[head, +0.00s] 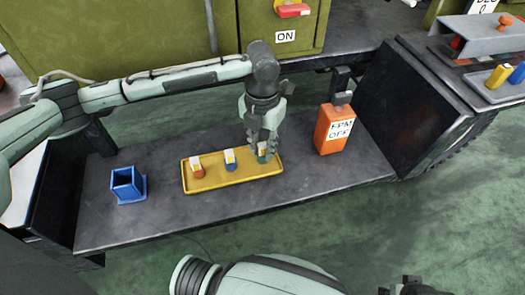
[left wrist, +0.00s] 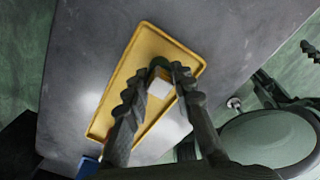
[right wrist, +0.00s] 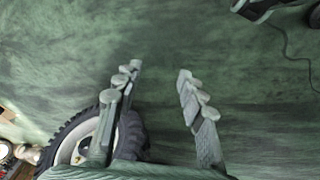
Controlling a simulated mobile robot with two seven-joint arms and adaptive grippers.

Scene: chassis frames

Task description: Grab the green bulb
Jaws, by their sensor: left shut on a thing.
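The green bulb (head: 262,157) stands at the right end of the yellow tray (head: 234,184), with a pale top part. My left gripper (head: 263,143) reaches down from above and is shut on it. In the left wrist view, the green bulb (left wrist: 160,68) shows between the fingertips, partly hidden by them. A blue bulb (head: 231,166) stands in the middle of the tray and an orange-red bulb (head: 198,172) at its left, both with pale tops. My right gripper (right wrist: 158,80) is open and empty, away from the bench over green floor.
A blue square holder (head: 128,186) stands left of the tray on the dark bench (head: 160,225). An orange box (head: 333,130) labelled "OFF" stands to the right. A green cabinet (head: 285,36) with an "ON" label is behind. Bare bench lies between holder and tray.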

